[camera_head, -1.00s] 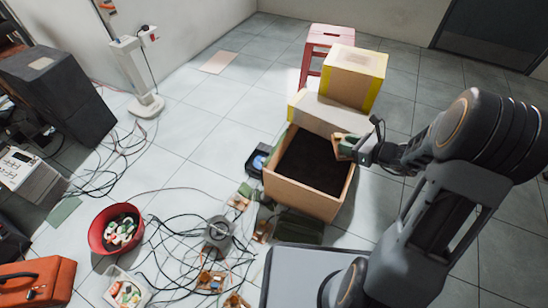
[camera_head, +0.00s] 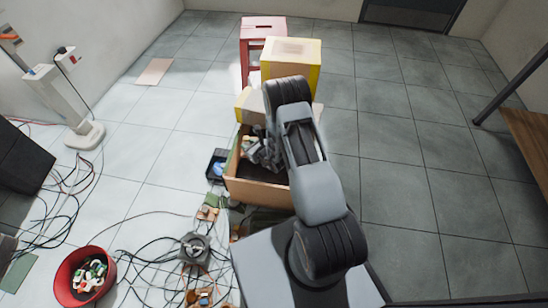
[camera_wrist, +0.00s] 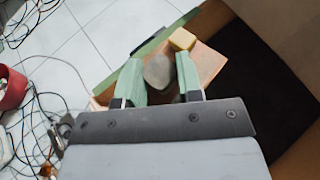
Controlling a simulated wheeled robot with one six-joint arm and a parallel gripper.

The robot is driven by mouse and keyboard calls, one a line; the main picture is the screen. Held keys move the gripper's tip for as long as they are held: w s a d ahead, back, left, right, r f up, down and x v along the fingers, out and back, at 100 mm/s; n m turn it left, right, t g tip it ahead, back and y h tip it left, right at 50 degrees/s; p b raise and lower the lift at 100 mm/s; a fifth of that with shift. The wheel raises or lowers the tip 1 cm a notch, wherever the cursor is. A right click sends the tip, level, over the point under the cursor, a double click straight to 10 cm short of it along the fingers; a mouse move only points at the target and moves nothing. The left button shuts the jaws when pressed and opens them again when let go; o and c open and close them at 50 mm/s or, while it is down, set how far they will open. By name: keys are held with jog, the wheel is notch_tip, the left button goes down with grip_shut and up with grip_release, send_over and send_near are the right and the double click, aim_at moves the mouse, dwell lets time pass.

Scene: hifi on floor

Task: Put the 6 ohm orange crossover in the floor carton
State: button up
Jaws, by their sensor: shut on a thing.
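The crossover is an orange-brown board (camera_wrist: 209,62) with a grey rounded part and a yellow block on it. My gripper (camera_wrist: 159,75) is shut on it, with green fingers on either side of the grey part. Any ohm marking is not readable. The floor carton (camera_head: 258,192) is an open brown box with a dark inside; its dark interior (camera_wrist: 248,85) shows right of the board in the wrist view. The board appears above the carton's left side; its height is unclear. In the head view my gripper (camera_head: 256,152) is over the carton, partly hidden by my arm.
A yellow-edged box (camera_head: 291,65) and a red stool (camera_head: 262,30) stand behind the carton. A blue-and-black item (camera_head: 217,166) lies left of it. Cables, small boards and a red bowl (camera_head: 85,277) cover the left floor. The right floor is clear.

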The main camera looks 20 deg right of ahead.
notch_tip(320, 180, down, 7)
jog(key=s+d+m+h, duration=0.1)
jog(key=s+m+h, duration=0.1)
jog(key=shift+t, duration=0.4)
jog(key=w+d+f+b, duration=0.2)
jog(key=w+f, duration=0.1)
jog(key=w+d+f+b, duration=0.3)
jog(key=w, duration=0.1)
jog(key=w+d+f+b, duration=0.2)
jog(key=w+d+f, duration=0.1)
jog(key=w, duration=0.1)
jog(key=shift+f+b, duration=0.35)
jog(key=shift+w+f+b, duration=0.15)
jog(key=shift+f+b, duration=0.65)
jog(key=shift+f, duration=0.8)
jog(key=shift+f, duration=0.1)
jog(key=o, duration=1)
jog(key=shift+f, duration=0.1)
